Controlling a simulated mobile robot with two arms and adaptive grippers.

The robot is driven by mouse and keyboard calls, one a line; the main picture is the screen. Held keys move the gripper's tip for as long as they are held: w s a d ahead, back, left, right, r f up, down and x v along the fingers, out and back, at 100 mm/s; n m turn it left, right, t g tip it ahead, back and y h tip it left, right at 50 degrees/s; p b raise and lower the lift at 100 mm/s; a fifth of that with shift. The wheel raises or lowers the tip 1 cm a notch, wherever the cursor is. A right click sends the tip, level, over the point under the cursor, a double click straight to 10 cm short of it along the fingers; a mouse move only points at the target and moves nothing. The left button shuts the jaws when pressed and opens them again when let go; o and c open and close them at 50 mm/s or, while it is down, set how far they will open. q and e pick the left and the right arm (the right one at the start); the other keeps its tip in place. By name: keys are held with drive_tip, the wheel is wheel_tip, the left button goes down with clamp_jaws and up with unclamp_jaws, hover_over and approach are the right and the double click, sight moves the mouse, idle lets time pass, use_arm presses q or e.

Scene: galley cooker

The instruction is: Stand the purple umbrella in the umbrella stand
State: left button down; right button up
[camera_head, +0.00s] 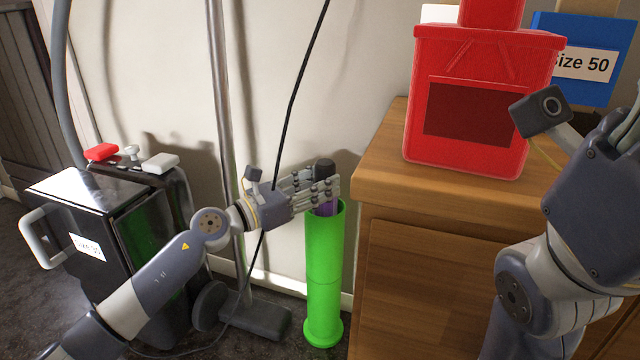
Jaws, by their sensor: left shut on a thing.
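The umbrella stand (323,270) is a tall bright green tube standing on the floor beside the wooden cabinet. The purple umbrella (325,208) shows only as a small purple patch and a black handle end (324,167) above the stand's rim. It looks roughly upright, with its lower part hidden by the stand. My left gripper (318,187) is shut on the umbrella just above the rim. My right gripper (622,132) is at the right edge, above the cabinet top; its fingers are partly cut off, so its state is unclear.
A wooden cabinet (420,285) stands right of the stand, with a red container (470,100) and a blue box (590,85) on top. A black vacuum cleaner (95,225) with a metal tube (222,90) stands at left. A black cable hangs by the wall.

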use_arm(q)
drive_tip(key=shift+g+y, duration=0.3)
drive_tip(key=shift+y, duration=0.2)
wheel_tip(320, 180, down, 6)
drive_tip(key=shift+s+r, duration=0.15)
drive_tip(key=shift+r, duration=0.05)
drive_tip(key=c, duration=1.5)
unclamp_jaws()
drive_tip(key=o, duration=0.5)
drive_tip(key=shift+w+a+f, duration=0.1)
drive_tip(key=shift+w+f, duration=0.1)
drive_tip(key=shift+f, duration=0.15)
drive_tip(key=shift+r, duration=0.1)
drive_tip(key=shift+s, duration=0.1)
drive_tip(key=shift+s+a, duration=0.15)
drive_tip(key=shift+a, duration=0.1)
approach(315, 210)
drive_tip(key=a+r, duration=0.1)
drive_tip(key=r, duration=0.1)
drive_tip(key=shift+s, duration=0.15)
